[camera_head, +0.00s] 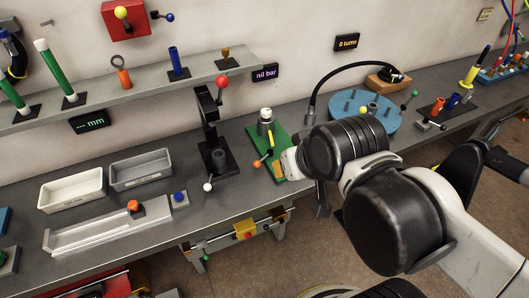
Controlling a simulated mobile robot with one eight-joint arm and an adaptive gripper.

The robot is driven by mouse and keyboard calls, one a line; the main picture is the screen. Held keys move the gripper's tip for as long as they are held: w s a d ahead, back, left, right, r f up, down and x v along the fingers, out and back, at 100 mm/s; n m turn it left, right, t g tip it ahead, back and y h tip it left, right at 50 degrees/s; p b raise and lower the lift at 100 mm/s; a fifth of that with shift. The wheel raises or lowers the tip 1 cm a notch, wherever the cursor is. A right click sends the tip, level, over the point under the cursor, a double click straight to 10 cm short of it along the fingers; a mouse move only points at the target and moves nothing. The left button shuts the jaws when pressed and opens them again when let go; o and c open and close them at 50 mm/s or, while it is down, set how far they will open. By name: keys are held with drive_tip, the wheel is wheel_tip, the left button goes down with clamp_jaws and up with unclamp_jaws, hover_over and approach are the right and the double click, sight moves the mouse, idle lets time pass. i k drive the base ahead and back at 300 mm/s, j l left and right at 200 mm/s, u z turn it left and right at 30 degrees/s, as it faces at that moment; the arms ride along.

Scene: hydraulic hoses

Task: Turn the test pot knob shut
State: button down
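A silver pot with a pale top (266,122) stands upright at the back of a green plate (284,143) on the bench; I take it to be the test pot. A short lever with an orange ball (257,164) and a yellow part (270,139) show at the plate's left side. I cannot tell which part is the knob or how far it is turned. The pale end of my arm (291,163) overlaps the plate's right front part in the picture. My gripper's fingers cannot be made out, so its opening and any contact are unclear.
A black stand with a red-ball lever (222,82) rises left of the plate. A blue round table (345,108) and a black hose (335,75) are behind my arm. Two trays (70,190) and a pale slide rail (110,228) lie left. A "nil bar" display (265,72) hangs behind.

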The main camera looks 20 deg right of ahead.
sight(266, 112)
drive_tip(key=i+l, duration=0.15)
drive_tip(key=l, duration=0.2)
drive_tip(key=i+l+u, duration=0.1)
drive_tip(key=l, duration=0.3)
drive_tip(key=i+l, duration=0.15)
drive_tip(key=l, duration=0.2)
drive_tip(key=i+l+u, duration=0.1)
drive_tip(key=l, duration=0.25)
